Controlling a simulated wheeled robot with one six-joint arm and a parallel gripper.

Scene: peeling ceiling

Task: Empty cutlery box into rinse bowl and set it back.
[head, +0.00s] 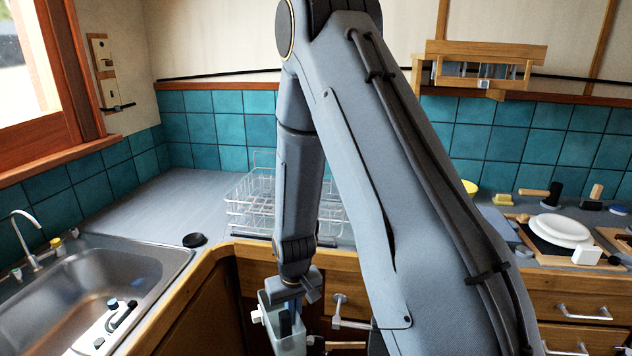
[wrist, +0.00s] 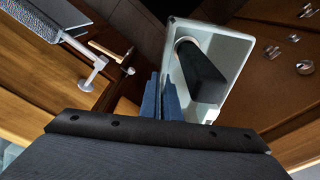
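A pale grey-green cutlery box (head: 290,340) hangs low in front of the corner cabinets, at the bottom of the head view. In the wrist view, I look into the open box (wrist: 236,45); a dark-handled item (wrist: 203,70) lies inside it. My gripper (head: 286,318) is at the box's rim. In the wrist view, the two blue fingers of my gripper (wrist: 167,98) are close together, with the box's near wall apparently pinched between them. I cannot pick out a rinse bowl for certain; a yellow bowl (head: 470,187) is partly hidden behind my arm.
A metal sink (head: 90,290) with a tap is at the left, with a dark round piece (head: 194,240) beside it. A wire dish rack (head: 250,205) stands in the corner, partly behind my arm. White plates (head: 562,230) and utensils crowd the right counter. Drawer handles (head: 583,313) protrude from the cabinets.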

